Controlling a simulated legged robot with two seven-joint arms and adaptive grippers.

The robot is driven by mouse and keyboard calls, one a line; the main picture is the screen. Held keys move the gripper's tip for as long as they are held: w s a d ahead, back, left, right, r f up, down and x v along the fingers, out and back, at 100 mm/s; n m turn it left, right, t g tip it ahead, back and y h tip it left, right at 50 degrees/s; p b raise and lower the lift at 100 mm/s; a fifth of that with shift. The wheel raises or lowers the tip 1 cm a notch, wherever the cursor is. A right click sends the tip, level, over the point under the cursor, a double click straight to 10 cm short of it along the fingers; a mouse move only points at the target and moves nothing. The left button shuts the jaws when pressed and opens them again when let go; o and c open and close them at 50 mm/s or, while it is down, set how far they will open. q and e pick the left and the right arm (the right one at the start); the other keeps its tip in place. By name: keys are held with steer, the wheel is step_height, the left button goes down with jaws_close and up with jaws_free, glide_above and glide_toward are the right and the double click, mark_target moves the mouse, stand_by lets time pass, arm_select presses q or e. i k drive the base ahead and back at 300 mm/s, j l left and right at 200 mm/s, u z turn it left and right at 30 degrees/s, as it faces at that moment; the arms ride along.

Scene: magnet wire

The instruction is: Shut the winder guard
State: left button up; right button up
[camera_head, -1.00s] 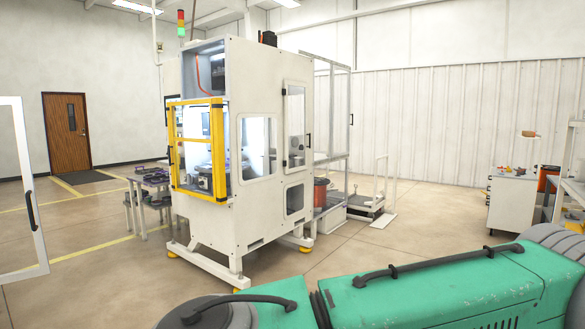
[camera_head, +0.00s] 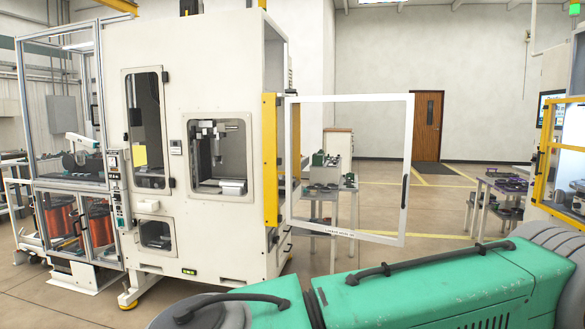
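The winder guard (camera_head: 347,97) is a clear panel in a white frame. It stands swung out to the right from the yellow-edged front of the large white winder machine (camera_head: 215,257). A dark vertical handle (camera_head: 404,192) is on its free edge, at the right. The guard stands well away from the machine's front opening, so it is open. The inside of the opening is mostly hidden from this side. Neither of my grippers is in view.
Left of the winder, a framed enclosure (camera_head: 97,95) holds copper-coloured spools (camera_head: 62,217). A grey table (camera_head: 335,190) with parts stands behind the guard. Another table (camera_head: 503,185) and a yellow-framed machine (camera_head: 572,150) are at right. Open floor (camera_head: 385,258) lies below the guard.

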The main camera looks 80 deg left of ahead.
mark_target(400, 243)
steer(key=u, duration=2.1)
steer(key=i+u, duration=0.1)
steer(key=i+j, duration=0.05)
